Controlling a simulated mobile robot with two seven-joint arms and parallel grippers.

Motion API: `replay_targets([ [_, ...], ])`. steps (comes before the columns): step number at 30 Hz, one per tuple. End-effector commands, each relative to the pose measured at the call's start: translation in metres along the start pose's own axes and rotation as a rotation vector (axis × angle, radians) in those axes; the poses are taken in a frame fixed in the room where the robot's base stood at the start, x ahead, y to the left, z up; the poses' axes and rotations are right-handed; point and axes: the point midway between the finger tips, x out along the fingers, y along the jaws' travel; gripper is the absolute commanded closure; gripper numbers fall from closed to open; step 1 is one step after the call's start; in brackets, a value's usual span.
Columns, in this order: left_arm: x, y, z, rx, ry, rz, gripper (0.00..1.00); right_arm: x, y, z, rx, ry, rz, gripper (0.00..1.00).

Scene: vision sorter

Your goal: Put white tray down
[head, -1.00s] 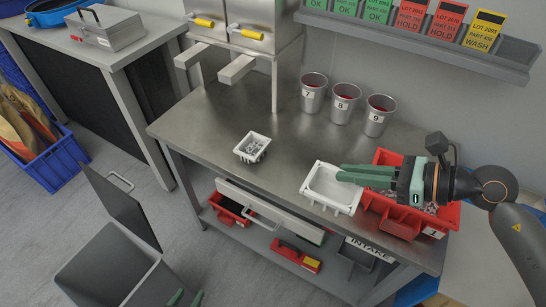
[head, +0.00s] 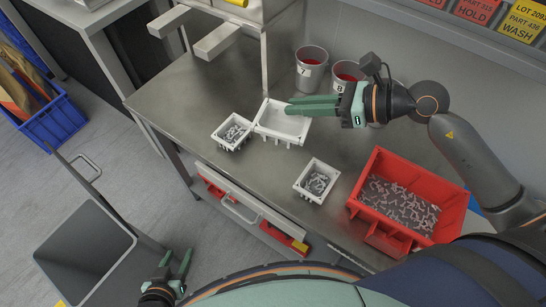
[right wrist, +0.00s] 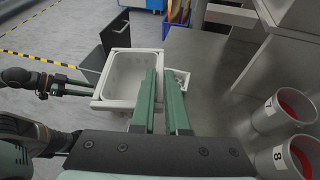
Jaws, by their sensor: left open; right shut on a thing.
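The white tray (head: 280,126) is empty and wide. My right gripper (head: 290,107) is shut on its right rim, over the back left of the steel table. The tray is level or nearly so, close beside a small white bin of metal parts; I cannot tell whether its underside touches the table. In the right wrist view, the tray (right wrist: 118,78) lies at the left of the green fingers (right wrist: 160,80), which partly hide the small bin behind them. My left gripper (head: 178,256) is open and empty, low at the front left, off the table.
A small white bin (head: 225,145) stands left of the tray, another (head: 307,194) at the table's front middle. A red bin (head: 372,230) of metal parts stands right. Metal cups (head: 310,75) stand behind the tray. Steel shelf arms (head: 220,42) jut out at the back left.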

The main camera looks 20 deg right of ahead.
Motion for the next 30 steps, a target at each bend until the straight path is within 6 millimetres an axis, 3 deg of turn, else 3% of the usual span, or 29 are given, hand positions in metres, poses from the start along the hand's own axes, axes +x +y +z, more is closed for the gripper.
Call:
replay_targets([
  [12,0.021,-0.002,0.023,0.000,0.000,-0.001,0.50,0.136,-0.007,0.009,-0.048,0.006,0.077,1.00],
  [18,0.027,-0.003,0.029,0.000,-0.001,-0.001,0.50,0.176,-0.009,0.007,-0.060,0.010,0.102,1.00],
  [23,0.028,-0.003,0.030,0.000,-0.001,-0.001,0.50,0.184,-0.012,0.003,-0.061,0.011,0.108,1.00],
  [30,0.027,-0.003,0.030,0.000,-0.001,-0.001,0.50,0.150,-0.025,-0.035,-0.056,0.016,0.106,1.00],
])
